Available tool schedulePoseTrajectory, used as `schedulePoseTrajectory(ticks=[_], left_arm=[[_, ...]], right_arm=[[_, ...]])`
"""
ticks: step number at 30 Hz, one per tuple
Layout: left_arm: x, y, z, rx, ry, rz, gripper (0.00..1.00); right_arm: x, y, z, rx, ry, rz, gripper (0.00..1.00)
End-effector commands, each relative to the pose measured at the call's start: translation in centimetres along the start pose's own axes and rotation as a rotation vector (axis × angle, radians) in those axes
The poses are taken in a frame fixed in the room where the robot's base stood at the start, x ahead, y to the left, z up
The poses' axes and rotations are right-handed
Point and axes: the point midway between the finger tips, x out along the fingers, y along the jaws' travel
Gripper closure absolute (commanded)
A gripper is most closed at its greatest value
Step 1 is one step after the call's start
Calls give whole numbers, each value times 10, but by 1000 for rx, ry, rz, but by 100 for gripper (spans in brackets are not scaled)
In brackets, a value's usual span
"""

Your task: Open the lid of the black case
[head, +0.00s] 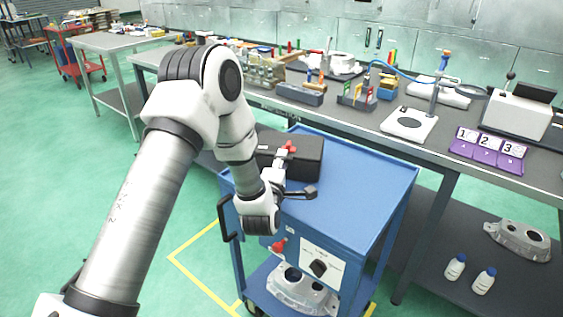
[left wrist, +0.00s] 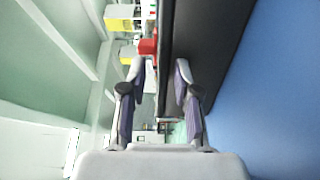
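The black case (head: 308,157) lies on the top of the blue cart, and its lid looks shut. A red part (head: 290,147) shows at the case, right by my left gripper (head: 282,156). In the left wrist view, the left gripper (left wrist: 161,68) is open, its two fingers apart with nothing clearly held. The dark side of the case (left wrist: 205,45) runs beyond and beside the right-hand finger, and the red part (left wrist: 148,46) is just beyond the left-hand fingertip. Whether the fingers touch the case I cannot tell. My left arm hides part of the case. My right gripper is not in view.
The blue cart (head: 365,187) has clear top space right of the case. A grey workbench (head: 360,118) with racks, a scale (head: 409,124) and purple numbered holders (head: 488,150) stands behind. A metal casting (head: 300,291) sits on the cart's lower level.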

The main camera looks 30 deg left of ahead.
Motion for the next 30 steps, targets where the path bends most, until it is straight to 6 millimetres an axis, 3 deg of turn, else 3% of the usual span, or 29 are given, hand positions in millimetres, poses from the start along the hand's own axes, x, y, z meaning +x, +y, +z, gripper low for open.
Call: schedulePoseTrajectory(ticks=[2, 4, 5, 14, 19, 26, 30], left_arm=[[0, 0, 0, 0, 0, 0, 72], [0, 0, 0, 0, 0, 0, 97], [0, 0, 0, 0, 0, 0, 100], [0, 2, 0, 0, 0, -6, 100], [0, 11, 0, 0, -1, -38, 100], [3, 36, 0, -1, 0, -153, 100], [8, 57, 0, -1, 0, -262, 100]], right_arm=[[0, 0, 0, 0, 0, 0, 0], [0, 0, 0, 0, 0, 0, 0], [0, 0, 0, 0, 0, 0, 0], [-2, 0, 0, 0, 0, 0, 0], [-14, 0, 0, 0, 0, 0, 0], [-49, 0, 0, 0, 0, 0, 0], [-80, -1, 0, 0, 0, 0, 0]])
